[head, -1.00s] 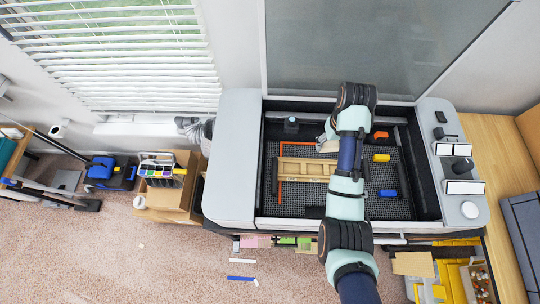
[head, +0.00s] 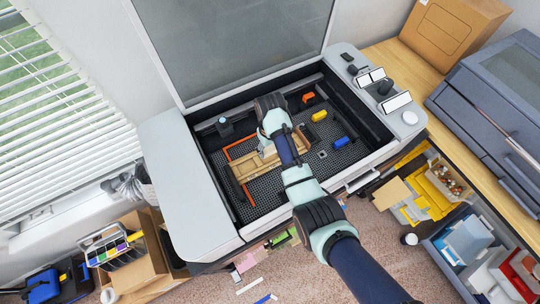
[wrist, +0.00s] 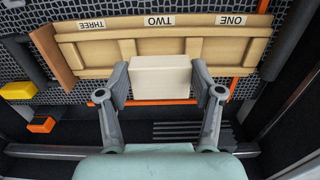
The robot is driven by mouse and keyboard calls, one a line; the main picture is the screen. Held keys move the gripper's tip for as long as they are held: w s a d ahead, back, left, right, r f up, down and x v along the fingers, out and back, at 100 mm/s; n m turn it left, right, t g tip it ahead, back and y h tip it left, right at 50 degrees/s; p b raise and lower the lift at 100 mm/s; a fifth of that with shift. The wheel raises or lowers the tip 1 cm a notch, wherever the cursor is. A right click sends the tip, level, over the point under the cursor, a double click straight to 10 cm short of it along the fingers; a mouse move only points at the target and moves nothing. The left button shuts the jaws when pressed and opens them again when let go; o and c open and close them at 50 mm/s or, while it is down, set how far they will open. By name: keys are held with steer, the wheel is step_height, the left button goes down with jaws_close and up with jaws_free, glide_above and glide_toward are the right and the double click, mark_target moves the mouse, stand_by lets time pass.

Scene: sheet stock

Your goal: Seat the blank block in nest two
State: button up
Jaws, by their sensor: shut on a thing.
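My gripper (wrist: 162,82) is shut on the cream blank block (wrist: 160,77), with one finger on each side of it. The wooden fixture (wrist: 95,58) lies behind the block in the wrist view, its labels THREE, TWO and ONE upside down. The block lines up with the TWO label (wrist: 155,20) and overlaps the fixture's near rail. I cannot tell its height above the rail. In the head view the fixture (head: 243,171) lies on the mesh bed, and my arm hides part of it and the block.
An orange square outline (head: 228,151) lies around part of the fixture. Blue (head: 341,130), yellow (head: 319,116) and orange (head: 308,97) pieces lie on the bed to the right. The machine's raised walls and open lid (head: 235,45) surround the bed.

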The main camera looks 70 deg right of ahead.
mark_target(270, 159)
steer(key=shift+f+b, duration=0.3)
steer(key=shift+f, duration=2.15)
steer(key=shift+f, duration=0.1)
steer(key=o, duration=1.1)
step_height(270, 159, up, 12)
steer(key=shift+r+p, duration=0.15)
steer(key=shift+p, duration=0.5)
